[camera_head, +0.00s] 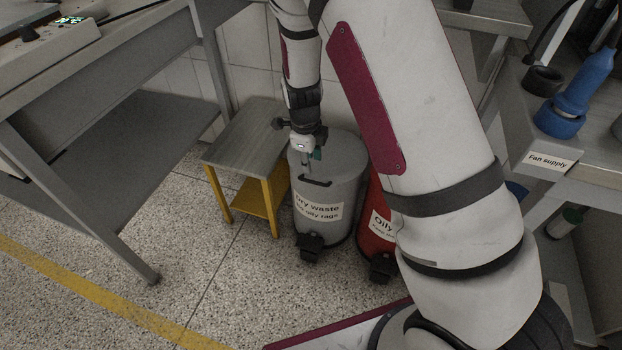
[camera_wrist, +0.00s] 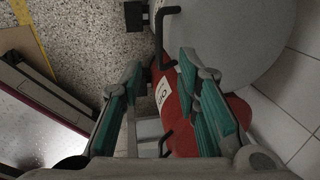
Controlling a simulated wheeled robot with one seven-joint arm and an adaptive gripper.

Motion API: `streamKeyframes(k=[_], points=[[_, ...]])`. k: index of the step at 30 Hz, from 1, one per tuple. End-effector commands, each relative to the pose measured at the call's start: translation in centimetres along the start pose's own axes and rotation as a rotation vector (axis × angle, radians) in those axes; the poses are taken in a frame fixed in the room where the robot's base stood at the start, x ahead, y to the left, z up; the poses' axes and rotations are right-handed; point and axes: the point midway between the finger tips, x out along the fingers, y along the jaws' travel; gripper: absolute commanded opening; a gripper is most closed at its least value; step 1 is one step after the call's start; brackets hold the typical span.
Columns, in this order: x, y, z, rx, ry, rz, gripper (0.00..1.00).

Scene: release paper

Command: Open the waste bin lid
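The grey waste bin, labelled "Dry waste" (camera_head: 330,215), stands on the floor with its round grey lid (camera_head: 345,150) shut. A black bar handle (camera_head: 315,182) is at the lid's front edge. In the wrist view the lid (camera_wrist: 240,40) fills the upper right, with the black handle (camera_wrist: 166,35) at its left edge. My gripper (camera_head: 311,158) is over the lid, pointing down. In the wrist view its teal-padded fingers (camera_wrist: 162,66) are open and empty, with the handle just beyond the fingertips, in line with the gap. I cannot tell whether they touch it.
A red bin labelled "Oily" (camera_head: 377,225) stands right of the grey one, partly behind my arm. A small table with yellow legs (camera_head: 245,145) is close on the left. Black pedals (camera_head: 310,246) stick out at the bins' feet. Open floor (camera_head: 190,240) lies at front left.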

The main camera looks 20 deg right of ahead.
Motion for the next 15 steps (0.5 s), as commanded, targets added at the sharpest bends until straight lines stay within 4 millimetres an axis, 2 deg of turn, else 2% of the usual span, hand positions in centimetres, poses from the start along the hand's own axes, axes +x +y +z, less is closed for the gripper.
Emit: streamKeyframes(k=[1,6,15], points=[[1.4,0.1,-0.1,0.000,0.002,0.003,0.30],[4.8,0.1,-0.1,-0.001,0.001,0.003,0.30],[8.8,0.0,0.0,-0.002,0.000,0.001,0.30]])
